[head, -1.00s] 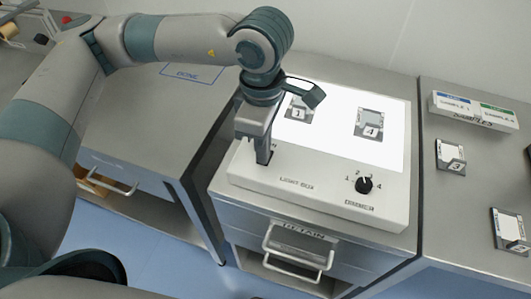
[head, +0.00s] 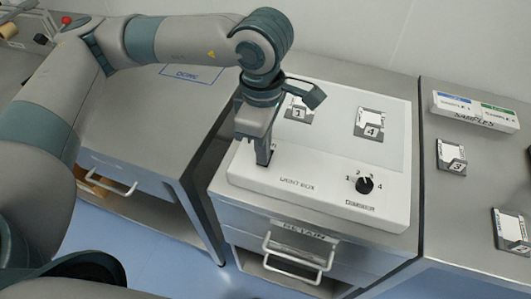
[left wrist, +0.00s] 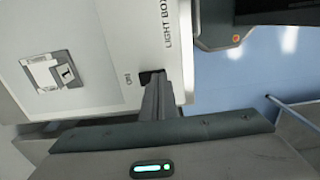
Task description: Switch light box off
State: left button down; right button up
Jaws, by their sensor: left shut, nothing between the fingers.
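The light box (head: 320,182) is a white box on the metal cabinet, and its top panel is grey and unlit. Two sample cards lie on the panel, card 1 (head: 299,108) and card 4 (head: 369,124). My left gripper (head: 263,163) is shut and empty, pointing down at the box's front left. In the left wrist view its fingertips (left wrist: 154,84) are at the dark switch (left wrist: 147,77) beside the "ON" label. They hide part of the switch, and I cannot tell whether they touch it. My right gripper is not in view.
A black dial (head: 365,185) sits on the box's front right. A samples holder (head: 474,110) and card 3 (head: 451,156) are on the right counter. The drawer handle (head: 298,250) juts out below the box. The left counter (head: 150,125) is mostly clear.

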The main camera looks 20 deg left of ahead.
pick_arm(q)
jog(key=shift+r, duration=0.8)
jog(key=shift+r+p, duration=0.9)
jog(key=shift+r, duration=1.8)
